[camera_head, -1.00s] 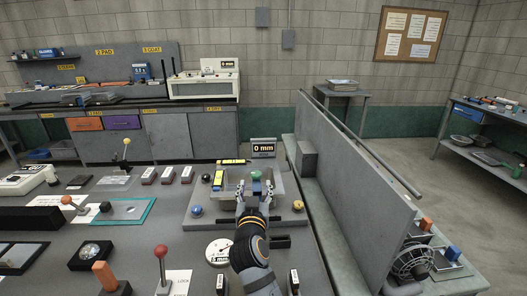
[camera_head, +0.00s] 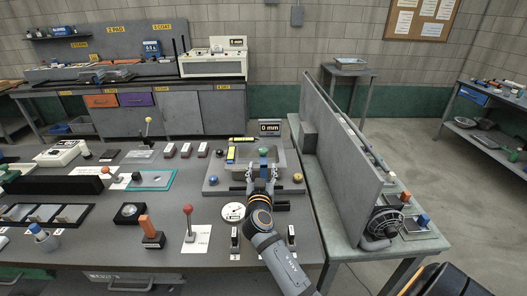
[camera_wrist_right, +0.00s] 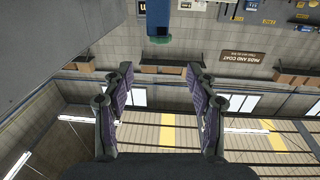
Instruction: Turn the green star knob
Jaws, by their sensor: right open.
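The green knob (camera_head: 263,151) is at the back of the grey tray-like fixture (camera_head: 214,187) on the bench in the head view. It is too small there to make out a star shape. My right gripper (camera_head: 263,172) is open in front of it, with its fingers apart and pointing toward it. In the right wrist view, the open fingers (camera_wrist_right: 159,74) have nothing between them. A blue piece with a teal-green end (camera_wrist_right: 159,40) is just beyond the fingertips, near the top; I cannot tell whether it is the knob. My left gripper is not in view.
A tall grey panel (camera_head: 345,155) stands to the right. A red-ball lever (camera_head: 188,210) and an orange handle (camera_head: 147,225) stand at the front left. A "0 mm" display (camera_head: 270,129) is behind.

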